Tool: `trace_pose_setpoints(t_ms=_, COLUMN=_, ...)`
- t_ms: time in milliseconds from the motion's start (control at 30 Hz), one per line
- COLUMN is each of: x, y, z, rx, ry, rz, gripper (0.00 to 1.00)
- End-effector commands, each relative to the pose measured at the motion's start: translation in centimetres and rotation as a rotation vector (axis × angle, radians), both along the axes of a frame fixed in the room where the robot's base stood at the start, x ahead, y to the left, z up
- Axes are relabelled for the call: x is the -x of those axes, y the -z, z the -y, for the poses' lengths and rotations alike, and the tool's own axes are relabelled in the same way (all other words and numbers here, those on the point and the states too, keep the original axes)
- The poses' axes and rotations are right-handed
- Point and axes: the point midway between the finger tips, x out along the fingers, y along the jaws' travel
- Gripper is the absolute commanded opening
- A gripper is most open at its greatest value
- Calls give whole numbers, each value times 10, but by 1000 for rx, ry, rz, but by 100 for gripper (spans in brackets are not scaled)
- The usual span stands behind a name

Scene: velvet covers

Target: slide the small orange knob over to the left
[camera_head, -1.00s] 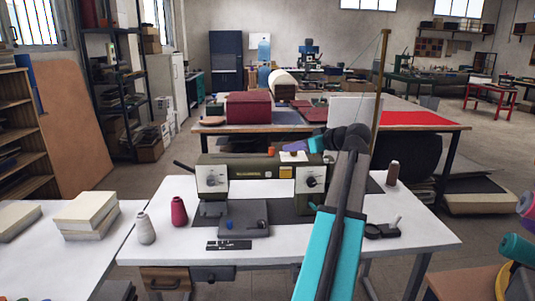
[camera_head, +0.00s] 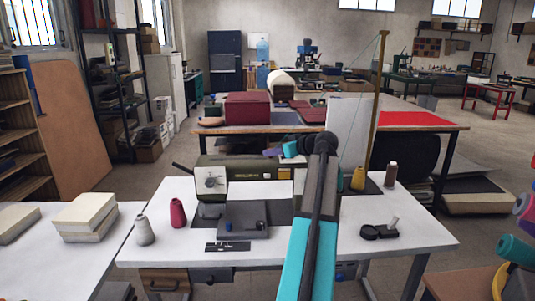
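The sewing machine (camera_head: 243,174) is olive-green and stands on the white table. The orange knob does not show now; it was on top of the machine and the end of my arm covers that spot. My gripper (camera_head: 272,150) is at the far end of my teal and dark arm, over the top of the machine. Its fingers are small, dark and partly hidden, so I cannot tell whether they are open or touch the knob.
The white table (camera_head: 185,245) bears a grey spool (camera_head: 144,230) and a red spool (camera_head: 178,212) at left. A yellow spool (camera_head: 358,178) and a brown spool (camera_head: 390,174) stand at right. A thin upright post (camera_head: 377,100) rises behind the machine's right side.

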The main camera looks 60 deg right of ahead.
Motion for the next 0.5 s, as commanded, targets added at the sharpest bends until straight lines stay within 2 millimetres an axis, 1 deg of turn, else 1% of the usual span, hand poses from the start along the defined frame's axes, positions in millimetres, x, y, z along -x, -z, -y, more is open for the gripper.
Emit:
trace_pose_setpoints(t_ms=33, x=-7, y=3, z=2, rx=-1, ry=-2, rz=-1, gripper=39)
trace_pose_setpoints(t_ms=200, x=-21, y=9, z=7, rx=-1, ry=-1, rz=0, gripper=39)
trace_pose_setpoints(t_ms=333, x=-26, y=11, z=8, rx=0, ry=0, rz=0, gripper=39)
trace_pose_setpoints(t_ms=500, x=-27, y=12, z=8, rx=0, ry=0, rz=0, gripper=39)
